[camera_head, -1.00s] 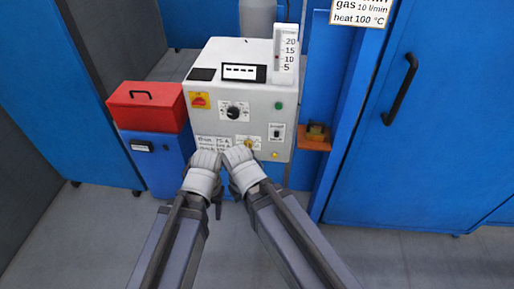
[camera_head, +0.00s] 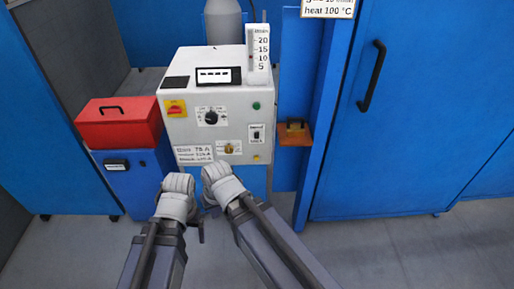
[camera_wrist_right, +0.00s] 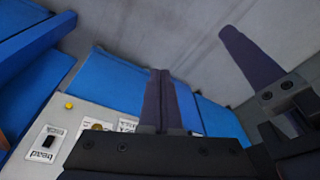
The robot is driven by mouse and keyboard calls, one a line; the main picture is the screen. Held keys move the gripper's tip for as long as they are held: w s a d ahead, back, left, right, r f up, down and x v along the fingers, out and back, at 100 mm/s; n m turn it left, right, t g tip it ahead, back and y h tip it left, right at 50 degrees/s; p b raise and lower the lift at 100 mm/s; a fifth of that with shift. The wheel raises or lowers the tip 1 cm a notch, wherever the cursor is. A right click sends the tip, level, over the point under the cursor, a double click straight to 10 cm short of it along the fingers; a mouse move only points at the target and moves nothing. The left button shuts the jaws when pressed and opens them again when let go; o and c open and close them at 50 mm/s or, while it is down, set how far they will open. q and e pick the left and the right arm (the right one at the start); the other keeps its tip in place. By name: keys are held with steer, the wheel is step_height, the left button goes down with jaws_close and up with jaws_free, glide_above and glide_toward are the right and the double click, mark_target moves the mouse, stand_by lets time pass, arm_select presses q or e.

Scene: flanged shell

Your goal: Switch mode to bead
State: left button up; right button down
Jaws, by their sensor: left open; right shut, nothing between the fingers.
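The small black mode switch (camera_head: 256,133) sits on a white plate at the right of the grey machine's front panel (camera_head: 185,135). It also shows in the right wrist view (camera_wrist_right: 46,142), at the lower left, with a word above and below it; I cannot tell its setting. My right gripper (camera_head: 217,180) is below the panel, left of the switch and apart from it. Its dark fingers are together and empty in the right wrist view (camera_wrist_right: 163,100). My left gripper (camera_head: 178,187) is open beside it, slightly lower; its fingers are mostly hidden in the head view.
The panel also carries a black dial (camera_head: 211,117), a red-yellow switch (camera_head: 175,108), a brass-coloured knob (camera_head: 229,149), a green button (camera_head: 256,106) and a yellow lamp (camera_head: 256,158). A red box (camera_head: 118,128) stands left, an orange shelf (camera_head: 295,137) right. Floor in front is clear.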

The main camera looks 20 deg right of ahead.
arm_select(q)
steer(key=shift+o, duration=0.6)
step_height(320, 180, down, 12)
steer(key=b, duration=0.9)
arm_select(e)
steer(key=w+a+f+m+t+y, duration=0.25)
steer(key=w+f+m+t, duration=0.2)
steer(key=w+f, duration=0.4)
steer(key=w+d+r+m+t+y+b, duration=0.1)
steer(key=w+d+m+t+b, duration=0.4)
steer(key=w+t+b, duration=0.35)
arm_select(q)
step_height(320, 180, down, 21)
steer(key=b, duration=1.3)
arm_select(e)
steer(key=w+d+m+t+h, duration=0.1)
steer(key=d+m+t+h, duration=0.1)
steer(key=d+m+h, duration=0.3)
steer(key=w+d+m+t+h, duration=0.2)
steer(key=d+m+h, duration=0.3)
steer(key=d+m, duration=0.4)
steer(key=d, duration=0.4)
steer(key=shift+w+d+f, duration=0.2)
steer(key=shift+w, duration=0.1)
arm_select(q)
steer(key=shift+w+f, duration=0.1)
